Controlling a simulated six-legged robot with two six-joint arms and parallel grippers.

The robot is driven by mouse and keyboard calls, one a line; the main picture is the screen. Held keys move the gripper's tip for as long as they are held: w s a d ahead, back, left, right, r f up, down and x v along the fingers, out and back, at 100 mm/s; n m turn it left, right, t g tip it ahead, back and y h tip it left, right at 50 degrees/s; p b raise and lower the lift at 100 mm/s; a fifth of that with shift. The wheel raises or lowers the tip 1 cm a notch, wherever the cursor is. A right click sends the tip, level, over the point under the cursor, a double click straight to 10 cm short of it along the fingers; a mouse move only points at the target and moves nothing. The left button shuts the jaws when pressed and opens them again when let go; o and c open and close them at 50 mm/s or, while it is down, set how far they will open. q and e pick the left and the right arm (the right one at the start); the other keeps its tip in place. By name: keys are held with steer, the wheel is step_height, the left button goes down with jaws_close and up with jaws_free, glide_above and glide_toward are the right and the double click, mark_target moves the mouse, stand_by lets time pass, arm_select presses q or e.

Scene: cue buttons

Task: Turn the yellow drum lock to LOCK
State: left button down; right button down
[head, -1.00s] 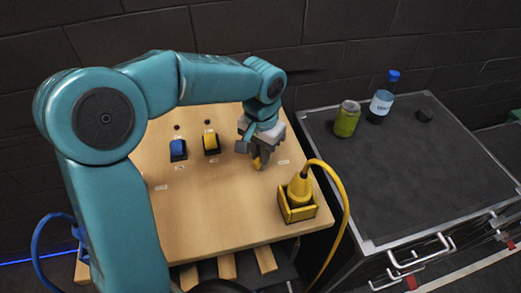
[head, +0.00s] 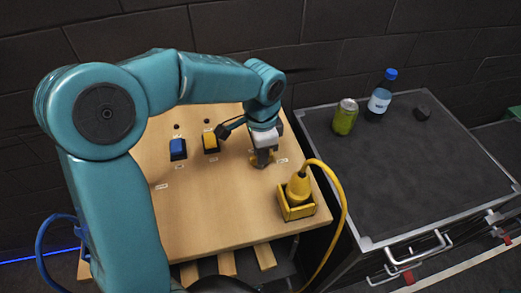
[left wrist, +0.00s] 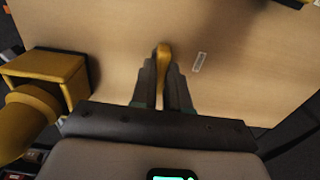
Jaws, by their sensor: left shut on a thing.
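The yellow drum lock (left wrist: 163,58) shows in the left wrist view as a narrow yellow handle between my fingers. In the head view only a little yellow of it shows, low beside the fingers. My left gripper (head: 262,160) points down at the right part of the wooden board (head: 215,205) and is shut on the lock's handle. It also shows in the left wrist view (left wrist: 162,88). The lock's base is hidden by the fingers. A small white label (left wrist: 198,62) lies beside the handle; its text is too small to read. My right gripper is not in view.
A blue button (head: 178,149) and a yellow button (head: 210,143) stand left of the gripper. A yellow plug (head: 299,186) with a cable sits in a yellow box (head: 297,212) at front right. A green can (head: 345,117) and a bottle (head: 380,98) stand on the dark case (head: 420,170).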

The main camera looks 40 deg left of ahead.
arm_select(q)
steer(key=shift+w+d, duration=0.1)
stand_by(0.4)
steer(key=c, duration=1.1)
jaws_free()
steer(key=shift+w, duration=0.15)
steer(key=shift+r, duration=0.2)
step_height(320, 180, up, 16)
steer(key=shift+f+p, duration=0.1)
steer(key=shift+p, duration=0.3)
